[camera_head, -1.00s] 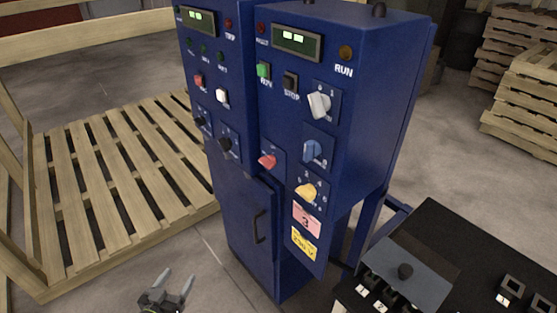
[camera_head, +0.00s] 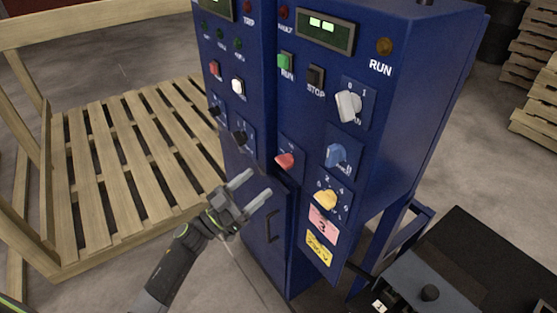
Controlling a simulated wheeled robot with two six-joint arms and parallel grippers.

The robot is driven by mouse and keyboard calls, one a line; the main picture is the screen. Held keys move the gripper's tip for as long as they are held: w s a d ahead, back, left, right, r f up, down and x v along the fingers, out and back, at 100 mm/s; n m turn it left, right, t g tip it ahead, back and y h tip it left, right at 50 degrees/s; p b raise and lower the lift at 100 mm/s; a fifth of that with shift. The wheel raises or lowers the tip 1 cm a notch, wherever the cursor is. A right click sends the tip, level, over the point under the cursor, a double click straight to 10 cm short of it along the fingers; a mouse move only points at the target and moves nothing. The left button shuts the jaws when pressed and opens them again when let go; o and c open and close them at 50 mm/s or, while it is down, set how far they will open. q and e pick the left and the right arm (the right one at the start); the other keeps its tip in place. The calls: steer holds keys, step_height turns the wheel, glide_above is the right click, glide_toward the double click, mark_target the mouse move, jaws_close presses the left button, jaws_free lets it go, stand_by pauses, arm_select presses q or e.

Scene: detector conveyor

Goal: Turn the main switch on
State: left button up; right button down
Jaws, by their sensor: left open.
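A blue control cabinet (camera_head: 420,110) stands in the middle with several knobs on its front. A white rotary knob (camera_head: 348,105) sits on a plate marked 0 and 1, at the upper right of the panel. Its lower label is partly hidden, ending in what looks like "N"; I cannot read it fully. Below are a blue knob (camera_head: 336,155), a yellow knob (camera_head: 326,200) and a red knob (camera_head: 285,160). My left gripper (camera_head: 258,183) is open and empty, in front of the cabinet, below and left of the red knob. My right gripper is not in view.
Green RUN (camera_head: 286,61) and dark STOP (camera_head: 316,76) buttons sit left of the white knob. The cabinet door has a dark handle (camera_head: 270,227). A black table (camera_head: 480,250) with a switch box stands at lower right. Wooden pallets (camera_head: 130,165) lie at left.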

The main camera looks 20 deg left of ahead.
mark_target(280, 164)
arm_select(q)
steer(key=p+x, duration=0.1)
steer(key=x, duration=0.7)
steer(key=shift+w+d+r, duration=0.1)
steer(key=shift+w, duration=0.05)
steer(key=c, duration=1)
